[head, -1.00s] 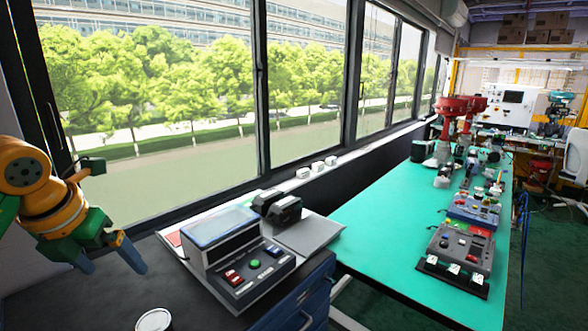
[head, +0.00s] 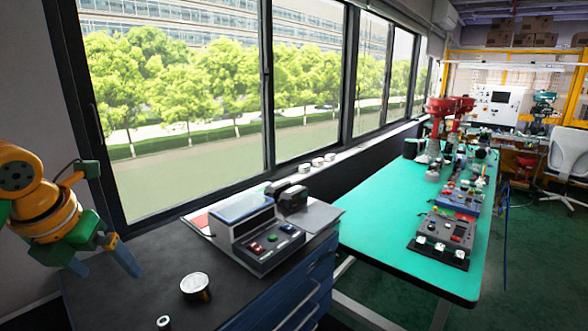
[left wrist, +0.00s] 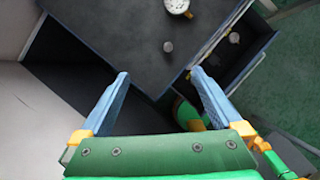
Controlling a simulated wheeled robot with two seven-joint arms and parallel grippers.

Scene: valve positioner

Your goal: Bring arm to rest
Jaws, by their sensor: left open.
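My left arm comes in from the left in the head view, and my left gripper (head: 104,267) has its two blue fingers apart with nothing between them. It hangs near the left end of the dark cabinet top, clear of the things on it. In the left wrist view the open fingers (left wrist: 163,95) point toward the cabinet edge.
A round gauge (head: 196,287) and a small metal cylinder (head: 164,323) stand on the dark cabinet (head: 130,285). A control box (head: 262,240) sits farther back. A drawer (left wrist: 235,55) stands open in the left wrist view. A green workbench (head: 375,235) is to the right.

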